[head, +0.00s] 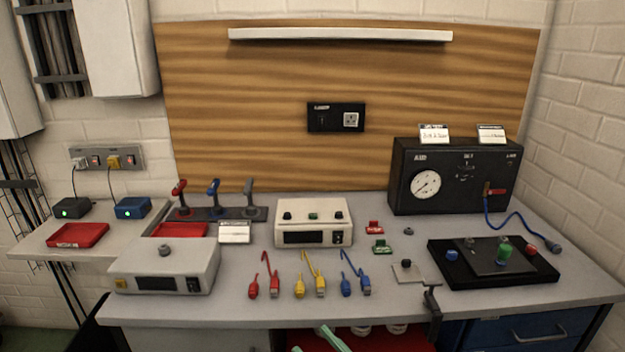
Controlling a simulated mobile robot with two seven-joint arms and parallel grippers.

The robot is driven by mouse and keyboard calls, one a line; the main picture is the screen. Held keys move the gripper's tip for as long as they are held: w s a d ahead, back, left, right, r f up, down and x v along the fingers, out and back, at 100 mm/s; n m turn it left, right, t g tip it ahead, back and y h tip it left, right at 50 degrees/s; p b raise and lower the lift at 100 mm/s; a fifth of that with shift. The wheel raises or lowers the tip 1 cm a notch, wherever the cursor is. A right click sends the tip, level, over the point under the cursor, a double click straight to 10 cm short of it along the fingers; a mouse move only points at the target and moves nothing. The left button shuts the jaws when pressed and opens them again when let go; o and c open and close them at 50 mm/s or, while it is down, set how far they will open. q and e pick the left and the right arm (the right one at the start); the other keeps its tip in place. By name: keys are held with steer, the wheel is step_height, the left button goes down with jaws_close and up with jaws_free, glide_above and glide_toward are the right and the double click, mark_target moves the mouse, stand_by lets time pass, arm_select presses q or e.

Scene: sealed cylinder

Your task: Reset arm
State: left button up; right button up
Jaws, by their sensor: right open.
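My right gripper (316,345) shows only at the bottom edge, as two pale green fingertips with a gap between them. It is open, with nothing visible between the tips, in front of the bench's front edge. The rest of the right arm is out of frame. My left gripper is not in view. A small green cylinder (504,254) stands on a black plate (465,277) at the right of the bench, well away from my gripper.
The grey bench (215,307) holds a beige meter box (313,222), a grey box (166,266), red, yellow and blue cables (306,275), and a black gauge box (455,176). A dark clamp (431,300) sits at the front edge. A red surface (375,341) shows below.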

steer(key=s+d+f+m+g+h, duration=0.1)
steer(key=s+d+f+m+h, duration=0.3)
steer(key=f, duration=0.3)
steer(key=s+d+f+m+h, duration=0.2)
steer(key=s+d+f+h, duration=0.1)
steer(key=d+f+h, duration=0.4)
steer(key=s+d+f+m+g, duration=0.1)
steer(key=s+d+f+g, duration=0.3)
steer(key=s+f, duration=0.6)
steer(key=shift+s+d+g, duration=0.4)
steer(key=shift+s+g, duration=0.3)
steer(key=shift+s, duration=0.15)
